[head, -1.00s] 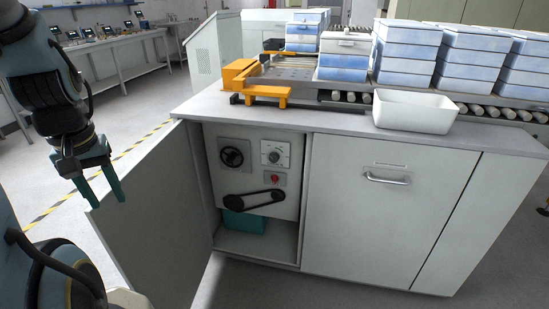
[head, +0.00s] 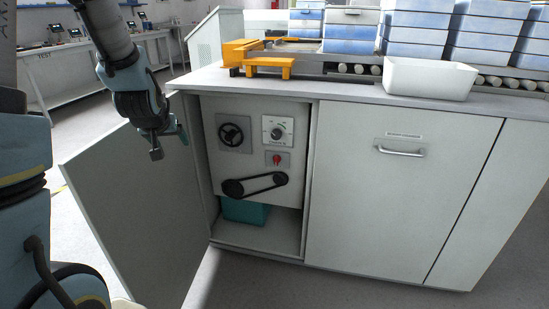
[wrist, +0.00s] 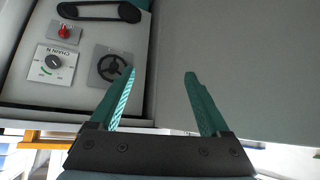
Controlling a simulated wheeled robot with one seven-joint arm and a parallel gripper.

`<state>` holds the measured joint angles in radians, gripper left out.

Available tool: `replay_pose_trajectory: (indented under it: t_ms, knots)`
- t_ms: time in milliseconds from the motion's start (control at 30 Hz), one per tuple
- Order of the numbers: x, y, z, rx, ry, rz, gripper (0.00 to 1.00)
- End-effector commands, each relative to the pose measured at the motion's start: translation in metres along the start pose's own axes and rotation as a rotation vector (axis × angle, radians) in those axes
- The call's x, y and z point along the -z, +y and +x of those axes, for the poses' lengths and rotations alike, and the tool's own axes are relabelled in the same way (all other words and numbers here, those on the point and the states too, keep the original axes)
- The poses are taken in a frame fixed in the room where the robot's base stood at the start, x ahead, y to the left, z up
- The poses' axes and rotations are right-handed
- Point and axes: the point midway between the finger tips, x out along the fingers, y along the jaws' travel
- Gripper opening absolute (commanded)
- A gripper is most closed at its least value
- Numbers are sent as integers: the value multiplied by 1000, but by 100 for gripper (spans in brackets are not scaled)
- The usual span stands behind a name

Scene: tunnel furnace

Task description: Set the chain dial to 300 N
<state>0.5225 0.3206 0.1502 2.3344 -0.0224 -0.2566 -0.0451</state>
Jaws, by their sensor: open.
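The chain dial (head: 277,132) is a black knob on a white scale plate, on the panel inside the open cabinet. In the wrist view the picture is upside down, and the chain dial (wrist: 54,62) shows at left with the word CHAIN and a green arc. I cannot read its setting. My gripper (head: 168,142) hangs in front of the open door, left of the panel and apart from the dial. In the wrist view my gripper (wrist: 158,78) has two green fingers spread wide with nothing between them.
A black handwheel (head: 231,134) sits left of the dial, a red switch (head: 277,159) below it, and a black belt drive (head: 254,185) lower. The open cabinet door (head: 130,215) stands at left. A white tray (head: 428,78) and stacked blue-white boxes stand on top.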

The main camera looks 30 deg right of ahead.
Motion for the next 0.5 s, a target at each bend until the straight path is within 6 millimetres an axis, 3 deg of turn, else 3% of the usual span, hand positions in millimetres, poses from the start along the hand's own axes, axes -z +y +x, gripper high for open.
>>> replay_pose_trajectory:
  t_ms: [33,200,333,500]
  knots:
    - [-8,20,37,-21,60,30,80]
    - [6,86,99,-92,291,109,80]
    - [8,146,135,-165,468,168,80]
    - [2,220,158,-266,675,233,80]
